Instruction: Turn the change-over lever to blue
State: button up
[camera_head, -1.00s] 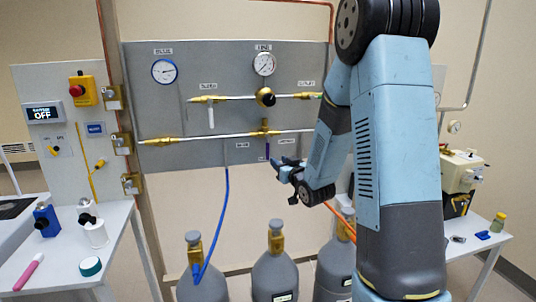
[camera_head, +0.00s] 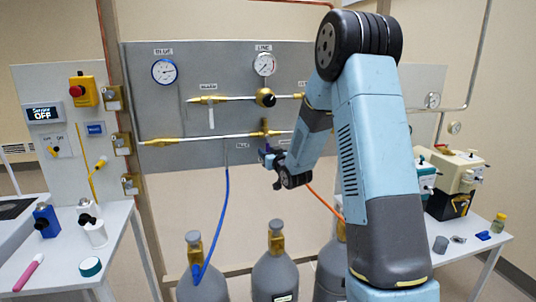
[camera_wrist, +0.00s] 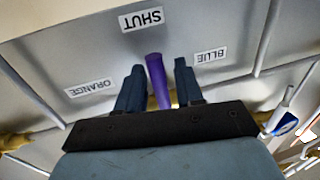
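The purple change-over lever (camera_wrist: 159,82) shows in the wrist view. It lies between the two dark fingers of my gripper (camera_wrist: 159,85), nearer the left finger, with a gap on the right. I cannot tell whether it touches a finger. Its end points toward the SHUT label (camera_wrist: 142,19). The BLUE label (camera_wrist: 210,56) is to its right and the ORANGE label (camera_wrist: 90,88) to its left; the labels appear upside down.
A grey panel (camera_head: 225,70) carries gauges and brass pipework. Below it stand several gas cylinders (camera_head: 275,275); a blue hose (camera_head: 221,215) and an orange hose (camera_head: 325,203) hang in front. White tables with small objects stand left and right.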

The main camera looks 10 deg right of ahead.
grip_shut()
dwell(0.5)
